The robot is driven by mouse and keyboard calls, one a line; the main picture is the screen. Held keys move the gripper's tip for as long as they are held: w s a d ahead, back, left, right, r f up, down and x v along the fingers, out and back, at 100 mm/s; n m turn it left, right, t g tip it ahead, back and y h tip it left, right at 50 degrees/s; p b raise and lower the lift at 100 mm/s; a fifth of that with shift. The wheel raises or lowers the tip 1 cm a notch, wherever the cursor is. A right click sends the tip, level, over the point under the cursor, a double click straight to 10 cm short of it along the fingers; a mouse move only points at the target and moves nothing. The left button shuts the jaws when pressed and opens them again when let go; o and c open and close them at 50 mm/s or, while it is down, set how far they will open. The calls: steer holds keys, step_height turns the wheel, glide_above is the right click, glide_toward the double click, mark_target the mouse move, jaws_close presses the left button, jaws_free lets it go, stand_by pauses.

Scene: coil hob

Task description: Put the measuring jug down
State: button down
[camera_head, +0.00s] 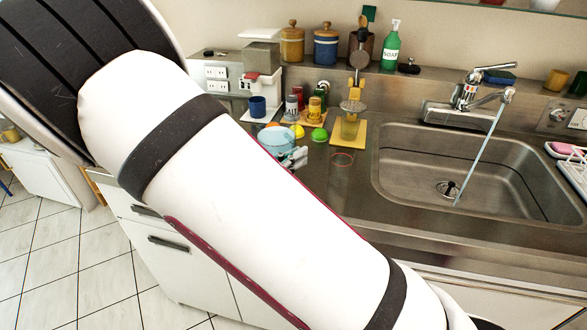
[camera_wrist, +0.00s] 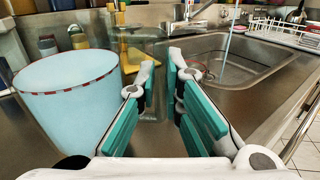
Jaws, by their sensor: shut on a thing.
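My gripper (camera_wrist: 162,62) has its teal pads close together in the wrist view, shut on the measuring jug. The held part is hard to make out between the pads. In the head view my gripper (camera_head: 295,157) shows small above the counter, partly behind my arm. A large light-blue vessel (camera_wrist: 68,95) with a red-dashed rim is just left of the fingers; it also shows in the head view (camera_head: 275,136). I cannot tell whether this vessel is the jug. A thin red ring (camera_head: 342,158) lies on the bare counter right of my gripper.
The sink (camera_head: 465,175) with its running tap (camera_head: 470,95) is to the right. A yellow board (camera_head: 350,133), a green round thing (camera_head: 319,134), several small jars and a blue mug (camera_head: 257,106) stand behind. The steel counter around the red ring is clear.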

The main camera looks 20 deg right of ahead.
steer(key=shift+f, duration=1.6)
steer(key=shift+f, duration=0.15)
steer(key=c, duration=1.7)
jaws_free()
